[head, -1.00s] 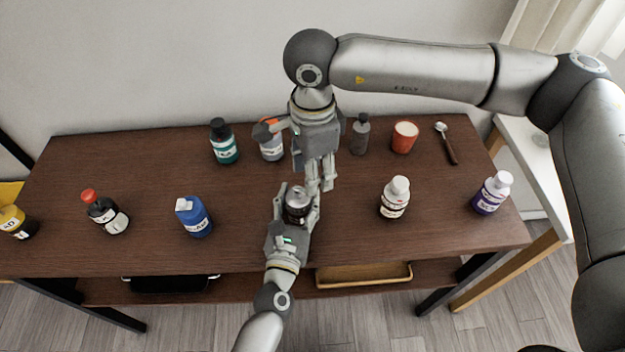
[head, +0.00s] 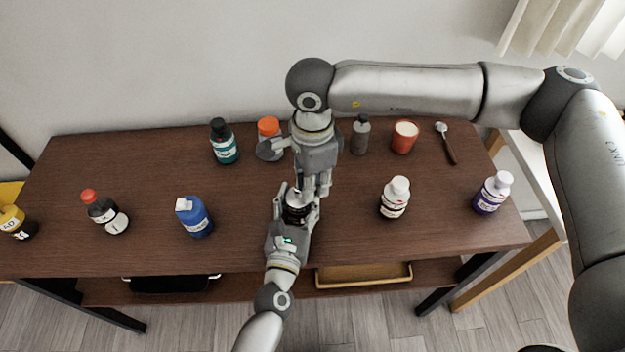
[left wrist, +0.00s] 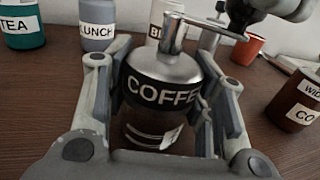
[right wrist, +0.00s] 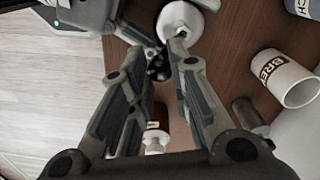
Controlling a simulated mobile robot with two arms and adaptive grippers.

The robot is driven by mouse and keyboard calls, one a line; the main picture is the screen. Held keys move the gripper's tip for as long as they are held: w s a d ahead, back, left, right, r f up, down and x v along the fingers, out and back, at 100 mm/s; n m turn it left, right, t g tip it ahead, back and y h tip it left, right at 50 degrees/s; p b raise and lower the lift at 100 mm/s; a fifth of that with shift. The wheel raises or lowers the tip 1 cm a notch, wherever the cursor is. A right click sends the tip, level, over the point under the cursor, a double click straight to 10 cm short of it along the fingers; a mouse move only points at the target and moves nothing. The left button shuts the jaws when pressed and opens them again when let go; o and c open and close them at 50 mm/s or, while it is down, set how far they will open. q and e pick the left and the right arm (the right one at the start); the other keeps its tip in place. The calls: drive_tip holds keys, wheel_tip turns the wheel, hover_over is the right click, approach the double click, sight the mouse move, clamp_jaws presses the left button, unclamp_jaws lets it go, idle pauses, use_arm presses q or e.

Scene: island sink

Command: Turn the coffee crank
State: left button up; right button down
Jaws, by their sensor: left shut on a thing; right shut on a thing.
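The coffee grinder (left wrist: 165,92) has a black body with a "COFFE" label and a silver dome. It stands upright on the dark table, and its silver crank (left wrist: 205,24) lies across the top. My left gripper (head: 296,203) is shut around the grinder's body from the front. My right gripper (head: 320,190) reaches down from behind and is shut on the crank at its outer end. In the right wrist view, the grinder's pale dome (right wrist: 188,20) sits beside the fingertips, which partly hide the crank's knob (right wrist: 156,70).
A teal bottle (head: 224,145), an orange-lidded jar (head: 268,135), a grey bottle (head: 360,137) and a red cup (head: 404,138) stand behind. A blue bottle (head: 194,218) is left; a white-capped bottle (head: 396,195) is right. Bare table lies between them and the grinder.

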drive_tip(key=shift+s+a+m, duration=0.2)
drive_tip(key=shift+m, duration=0.75)
drive_tip(key=shift+s+a+m, duration=0.2)
drive_tip(key=shift+a+m, duration=0.05)
drive_tip(key=shift+m, duration=0.75)
drive_tip(key=shift+s+a+m, duration=0.2)
drive_tip(key=shift+m, duration=0.75)
drive_tip(key=c, duration=1.3)
unclamp_jaws()
wheel_tip(320, 180, up, 12)
